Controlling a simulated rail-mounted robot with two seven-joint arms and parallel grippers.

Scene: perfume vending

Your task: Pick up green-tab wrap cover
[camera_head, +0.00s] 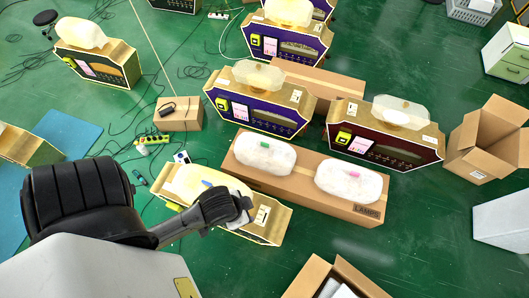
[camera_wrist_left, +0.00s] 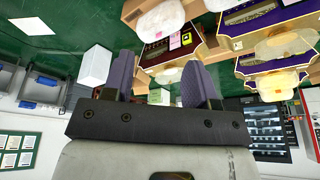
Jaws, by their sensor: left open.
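The green-tab wrap cover (camera_head: 264,157) is a whitish translucent oval shape with a small green tab on top. It lies on the left half of a long cardboard box (camera_head: 316,197) in the head view. A similar cover with a pink tab (camera_head: 349,183) lies to its right. My left gripper (camera_head: 242,203) is in front of the box, lower left of the green-tab cover and apart from it. In the left wrist view its two grey-purple fingers (camera_wrist_left: 160,82) are spread and nothing is held between them. My right gripper is not in view.
A gold-edged machine with a yellowish cover (camera_head: 187,181) stands below my left gripper, partly hidden. A purple machine (camera_head: 258,118) and a dark red machine (camera_head: 385,150) stand behind the long box. Cables lie on the green floor at left. An open carton (camera_head: 487,146) stands at right.

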